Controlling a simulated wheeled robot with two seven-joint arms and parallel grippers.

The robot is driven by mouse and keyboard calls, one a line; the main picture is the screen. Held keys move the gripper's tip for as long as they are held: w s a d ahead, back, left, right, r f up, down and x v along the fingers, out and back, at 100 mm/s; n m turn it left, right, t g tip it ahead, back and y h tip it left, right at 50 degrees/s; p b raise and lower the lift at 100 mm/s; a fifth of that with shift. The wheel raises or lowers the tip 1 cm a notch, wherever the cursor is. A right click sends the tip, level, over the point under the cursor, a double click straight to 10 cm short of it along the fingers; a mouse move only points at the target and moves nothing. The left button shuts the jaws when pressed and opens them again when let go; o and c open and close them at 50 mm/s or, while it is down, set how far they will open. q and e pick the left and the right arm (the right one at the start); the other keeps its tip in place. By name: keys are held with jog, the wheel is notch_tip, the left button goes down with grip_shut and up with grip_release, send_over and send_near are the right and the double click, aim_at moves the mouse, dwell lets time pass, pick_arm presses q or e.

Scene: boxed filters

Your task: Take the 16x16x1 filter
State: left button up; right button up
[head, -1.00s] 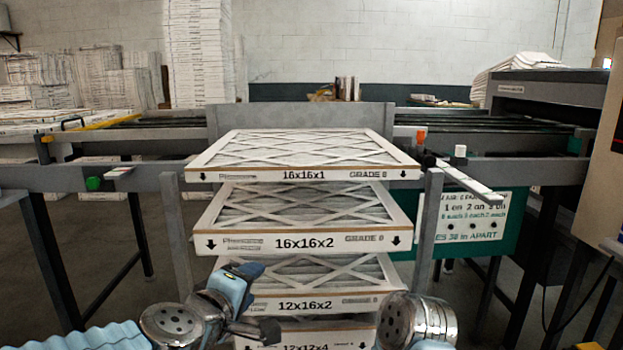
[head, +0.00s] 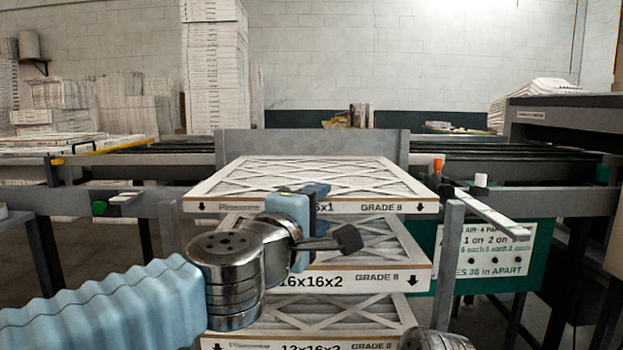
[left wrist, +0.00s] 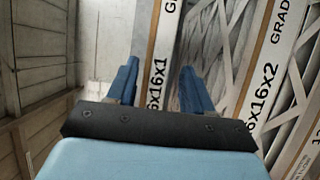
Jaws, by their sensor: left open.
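The 16x16x1 filter (head: 315,175) is the top one in the stack, a flat white-framed filter with a pleated face and a labelled front edge. My left gripper (head: 318,226) is in front of its front edge, hiding part of the label. In the left wrist view, my left gripper (left wrist: 157,82) is open, its two blue fingers apart. The labelled edge of the 16x16x1 filter (left wrist: 165,35) shows between the fingers; I cannot tell whether they touch it. The 16x16x2 filter (head: 385,278) lies just below. My right gripper is not in view.
A lower filter (head: 300,346) shows beneath the 16x16x2. Grey posts (head: 447,265) flank the stack, and a grey plate (head: 310,144) stands behind it. Rails run to both sides.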

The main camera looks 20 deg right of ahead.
pick_arm(q)
jog(key=x, duration=0.3)
jog(key=shift+w+d+r, duration=0.1)
jog(key=shift+w+d, duration=0.1)
grip_shut()
